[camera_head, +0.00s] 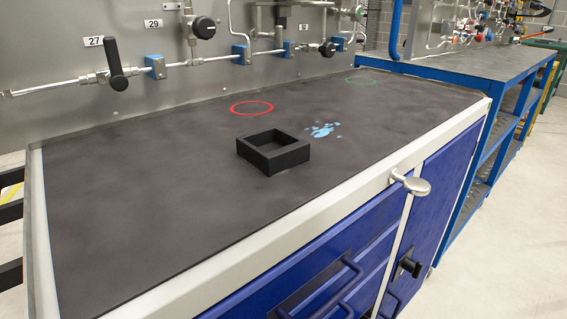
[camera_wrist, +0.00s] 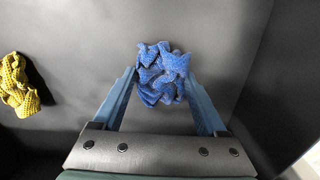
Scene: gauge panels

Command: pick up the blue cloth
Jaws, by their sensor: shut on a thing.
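The crumpled blue cloth (camera_wrist: 163,70) shows in the wrist view, bunched between the two fingertips of my gripper (camera_wrist: 160,80). The blue-grey fingers press on it from the left and right, and the gripper is shut on it. A dark grey surface lies behind the cloth; I cannot tell whether the cloth touches it. Neither my gripper nor the blue cloth shows in the head view.
A crumpled yellow cloth (camera_wrist: 18,85) lies at the left of the wrist view. In the head view, a dark worktop (camera_head: 130,210) holds an open black square box (camera_head: 273,163), a light-blue splash (camera_head: 323,130), a red ring (camera_head: 251,108) and a green ring (camera_head: 361,80). A panel of valves stands behind.

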